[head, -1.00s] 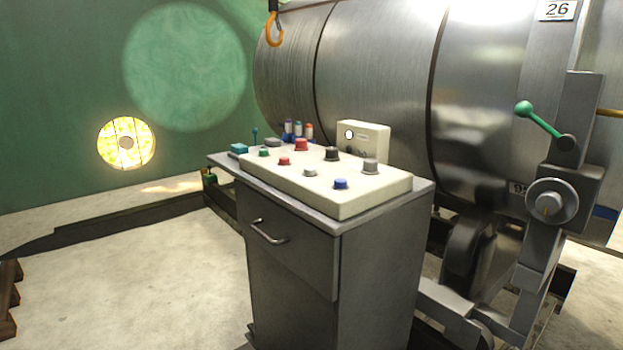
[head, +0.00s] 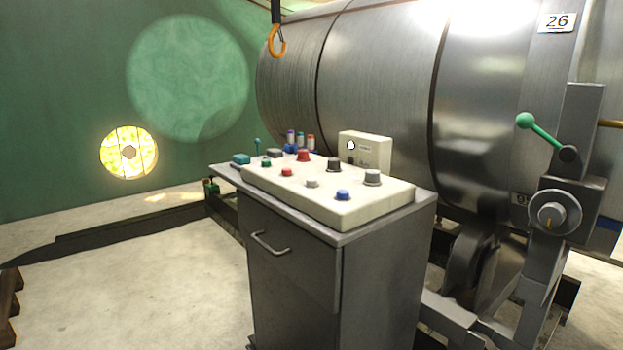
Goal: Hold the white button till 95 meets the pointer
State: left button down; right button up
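A pale grey-white button (head: 312,183) sits on the sloping cream control panel (head: 375,207), between a red and a blue button. It could be the white button. Large steel drums (head: 380,90) lie behind the panel. A number plate reading 26 (head: 556,22) is high on the right. A small plate (head: 520,198) lower down shows a 9; the rest of it is hidden by the bracket. I cannot clearly make out a pointer. Neither of my grippers is in view.
The panel tops a grey cabinet (head: 290,265) with a drawer handle. Other buttons, a cream box (head: 365,150) and small bottles stand there. A green-knobbed lever (head: 525,121) and round dial (head: 553,213) are at right. An orange hook (head: 277,42) hangs above.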

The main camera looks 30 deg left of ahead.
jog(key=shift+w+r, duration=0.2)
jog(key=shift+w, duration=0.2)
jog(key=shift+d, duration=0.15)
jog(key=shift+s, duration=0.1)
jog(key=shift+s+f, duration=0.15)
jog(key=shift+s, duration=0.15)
